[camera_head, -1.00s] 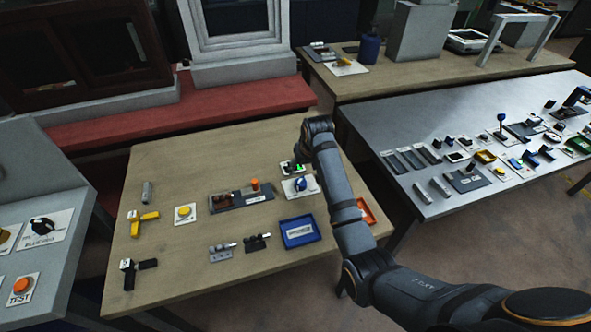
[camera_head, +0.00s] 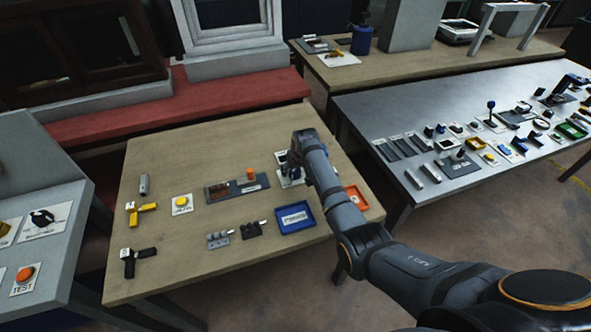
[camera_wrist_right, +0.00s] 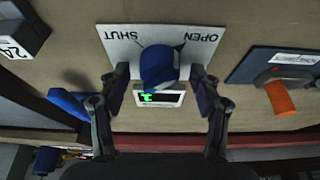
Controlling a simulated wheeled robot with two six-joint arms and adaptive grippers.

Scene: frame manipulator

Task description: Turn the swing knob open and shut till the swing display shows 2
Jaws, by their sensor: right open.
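The swing knob (camera_wrist_right: 160,68) is blue with a white stripe. It stands on a white plate (camera_wrist_right: 122,45) marked OPEN and SHUT, which appear upside down in the right wrist view. Beside the plate is the swing display (camera_wrist_right: 172,99), dark with a green digit that I cannot read surely. My right gripper (camera_wrist_right: 160,92) is open, one finger on each side of the knob; I cannot tell whether they touch it. In the head view my right gripper (camera_head: 294,170) is over the plate, and my wrist hides most of the knob. My left gripper is not in view.
A grey fixture with an orange peg (camera_head: 249,174) lies left of the knob plate. A blue tray (camera_head: 295,217) and an orange tray (camera_head: 356,196) are nearby. A yellow button (camera_head: 181,202) and yellow handle (camera_head: 141,210) are further left.

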